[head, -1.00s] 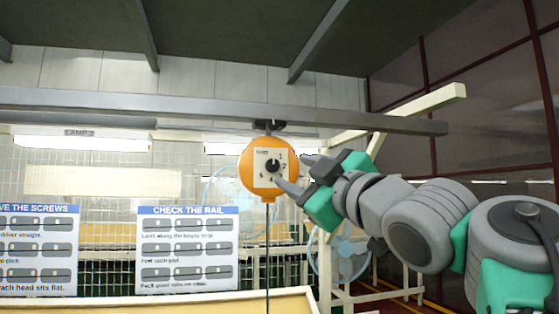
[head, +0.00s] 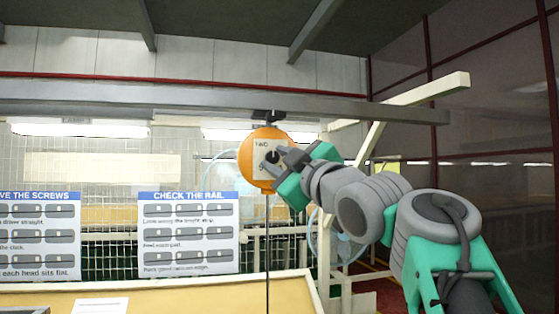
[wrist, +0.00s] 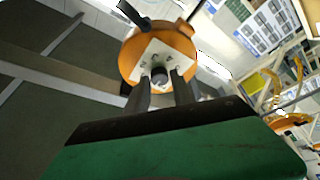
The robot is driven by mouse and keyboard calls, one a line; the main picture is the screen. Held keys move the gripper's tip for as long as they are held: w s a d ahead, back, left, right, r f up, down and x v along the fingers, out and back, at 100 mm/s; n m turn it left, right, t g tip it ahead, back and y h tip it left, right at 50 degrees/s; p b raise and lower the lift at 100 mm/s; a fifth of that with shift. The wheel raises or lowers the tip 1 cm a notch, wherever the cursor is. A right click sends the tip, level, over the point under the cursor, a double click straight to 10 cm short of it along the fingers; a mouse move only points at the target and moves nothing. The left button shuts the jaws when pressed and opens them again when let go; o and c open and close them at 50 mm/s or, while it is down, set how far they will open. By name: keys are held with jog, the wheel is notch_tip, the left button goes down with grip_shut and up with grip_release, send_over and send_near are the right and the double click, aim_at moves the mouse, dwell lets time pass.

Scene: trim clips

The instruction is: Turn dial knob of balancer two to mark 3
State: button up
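The orange round balancer (head: 247,165) hangs under the grey rail, with a cable running down from it. Its pale square dial plate (head: 260,146) carries small marks and lettering too small to read surely. The black dial knob (wrist: 159,75) sits in the middle of the plate, and its pointer setting cannot be read. My gripper (head: 271,160) is at the plate from the right and covers part of it. In the wrist view my gripper (wrist: 162,78) is open, one dark finger on each side of the knob, with gaps visible between fingers and knob.
The grey rail (head: 180,100) runs across above the balancer. Two instruction boards (head: 188,234) stand at left, before a wire mesh. A pale bench (head: 200,293) lies below. A cream post and beam frame (head: 415,100) is behind my arm at right.

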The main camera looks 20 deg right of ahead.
grip_shut()
